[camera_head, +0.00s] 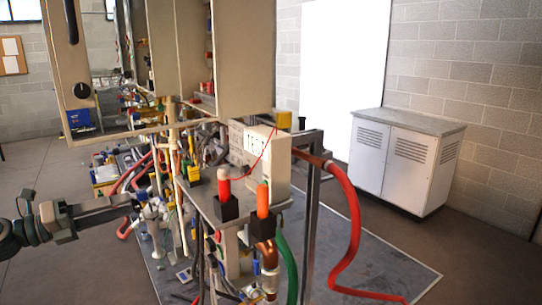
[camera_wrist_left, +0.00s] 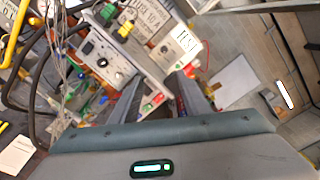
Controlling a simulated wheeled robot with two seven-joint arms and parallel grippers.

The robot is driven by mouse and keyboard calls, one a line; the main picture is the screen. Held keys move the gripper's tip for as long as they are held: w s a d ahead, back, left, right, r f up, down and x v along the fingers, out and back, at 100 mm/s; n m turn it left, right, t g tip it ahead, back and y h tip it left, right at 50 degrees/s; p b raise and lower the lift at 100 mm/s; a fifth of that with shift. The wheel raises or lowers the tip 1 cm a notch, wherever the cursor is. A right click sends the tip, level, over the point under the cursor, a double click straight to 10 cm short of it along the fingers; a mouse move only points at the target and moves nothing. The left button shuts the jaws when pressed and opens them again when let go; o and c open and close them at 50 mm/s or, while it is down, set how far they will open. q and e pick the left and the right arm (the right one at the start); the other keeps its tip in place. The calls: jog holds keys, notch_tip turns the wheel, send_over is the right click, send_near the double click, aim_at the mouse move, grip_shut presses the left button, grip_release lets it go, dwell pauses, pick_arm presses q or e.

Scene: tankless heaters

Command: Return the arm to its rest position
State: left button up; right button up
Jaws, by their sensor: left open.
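My left arm comes in from the left in the head view. My left gripper (camera_head: 128,203) is in front of the cluttered workbench, level with its hoses and fittings. In the left wrist view the two fingers of my left gripper (camera_wrist_left: 163,97) stand apart with nothing held between them. Beyond them is a control box (camera_wrist_left: 105,57) with a dial and coloured buttons. Whether the fingers touch any hose or fitting cannot be told. My right gripper is in neither view.
A beige open cabinet (camera_head: 245,60) stands above the bench. A metal shelf (camera_head: 240,205) holds red and orange-topped plugs. A red hose (camera_head: 352,215) hangs to the floor. A white cabinet (camera_head: 400,165) stands by the right wall. The left floor (camera_head: 40,175) is clear.

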pick_arm(q)
notch_tip(320, 180, down, 31)
jog(key=w+d+n+t+y+p, duration=0.15)
jog(key=n+t+y, duration=0.55)
jog(key=n, duration=1.2)
jog(key=s+d+f+n+g+y+p, duration=0.15)
jog(key=s+f+n+y, duration=0.35)
jog(key=f, duration=0.6)
jog(key=s+d+f+n+g+y, duration=0.1)
jog(key=s+d+f+n+g, duration=0.15)
jog(key=s+f, duration=0.7)
jog(key=s+d+f+n+g, duration=0.3)
jog(key=s+d+f, duration=0.3)
jog(key=s+f, duration=0.5)
jog(key=s+d+f+n+g+p, duration=0.1)
jog(key=s+d+f+n+g, duration=0.3)
jog(key=s+f, duration=0.7)
jog(key=s+d+g, duration=0.1)
jog(key=s, duration=0.4)
jog(key=shift+s+d+f, duration=0.25)
jog(key=shift+d, duration=0.15)
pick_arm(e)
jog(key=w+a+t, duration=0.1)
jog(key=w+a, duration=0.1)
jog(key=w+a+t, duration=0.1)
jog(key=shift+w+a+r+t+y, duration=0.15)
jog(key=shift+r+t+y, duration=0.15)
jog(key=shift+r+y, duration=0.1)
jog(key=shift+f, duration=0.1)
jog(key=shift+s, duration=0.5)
